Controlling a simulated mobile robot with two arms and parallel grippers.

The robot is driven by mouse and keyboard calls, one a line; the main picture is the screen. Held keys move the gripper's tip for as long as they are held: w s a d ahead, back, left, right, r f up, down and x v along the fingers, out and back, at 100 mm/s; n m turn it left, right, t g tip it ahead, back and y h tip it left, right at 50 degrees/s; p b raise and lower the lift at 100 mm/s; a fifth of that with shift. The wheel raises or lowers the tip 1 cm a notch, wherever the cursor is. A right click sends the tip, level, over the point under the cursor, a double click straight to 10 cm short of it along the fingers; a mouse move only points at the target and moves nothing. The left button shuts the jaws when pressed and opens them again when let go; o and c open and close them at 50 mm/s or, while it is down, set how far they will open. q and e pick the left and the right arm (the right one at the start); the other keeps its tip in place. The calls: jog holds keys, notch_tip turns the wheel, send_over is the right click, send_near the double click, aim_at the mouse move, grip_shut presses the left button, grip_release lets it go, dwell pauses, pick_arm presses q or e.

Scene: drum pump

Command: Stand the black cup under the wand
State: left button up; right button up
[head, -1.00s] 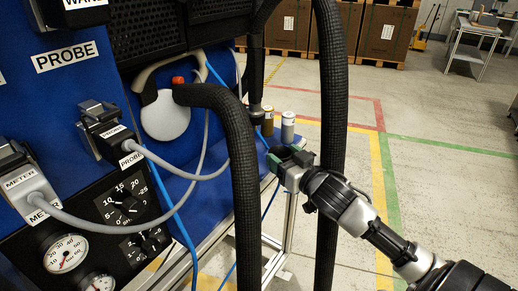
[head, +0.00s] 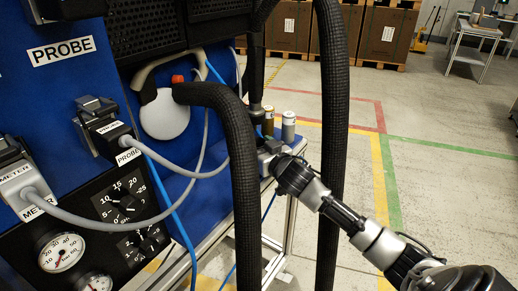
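My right arm comes in from the lower right, and its gripper (head: 266,152) is at the far end of the blue bench, just right of the thick black hose. Its fingertips are small, dark and partly hidden by the hose, so I cannot tell whether they are open or hold anything. A dark upright tube (head: 255,65), possibly the wand, hangs behind the hoses, with its lower end just above the gripper. I cannot make out the black cup for certain; it may be hidden at the gripper or behind the hose. My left gripper is not in view.
A brown can (head: 268,120) and a silver can (head: 288,127) stand close behind the gripper. Two thick black hoses (head: 240,170) (head: 331,130) hang in front of the bench. Probe and meter plugs with cables fill the left.

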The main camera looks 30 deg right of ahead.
jog(key=shift+f, duration=0.15)
jog(key=o, duration=0.9)
jog(key=shift+s, duration=0.1)
